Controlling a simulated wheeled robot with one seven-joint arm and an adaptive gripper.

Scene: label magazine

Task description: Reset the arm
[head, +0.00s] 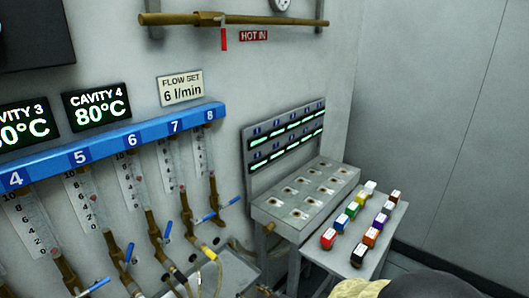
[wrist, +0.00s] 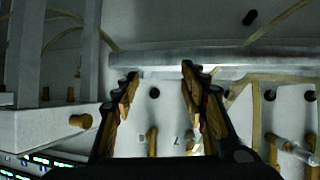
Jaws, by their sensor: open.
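My gripper (wrist: 160,75) shows in the wrist view with its two dark, tan-padded fingers spread apart. It is open and nothing is between the fingers. Behind the fingers lie a pale wall and a light grey horizontal bar (wrist: 230,60); I cannot tell how far they are from the fingertips. In the head view the gripper cannot be made out. A dark and tan rounded shape, likely part of my arm, fills the bottom right edge there.
A grey bench (head: 290,212) with round sockets stands below a lit label panel (head: 285,140). Several coloured blocks stand in two rows on a side shelf (head: 312,248). A blue manifold (head: 105,147) with gauge tubes and blue-handled valves lines the wall. A brass pipe (head: 235,19) runs above.

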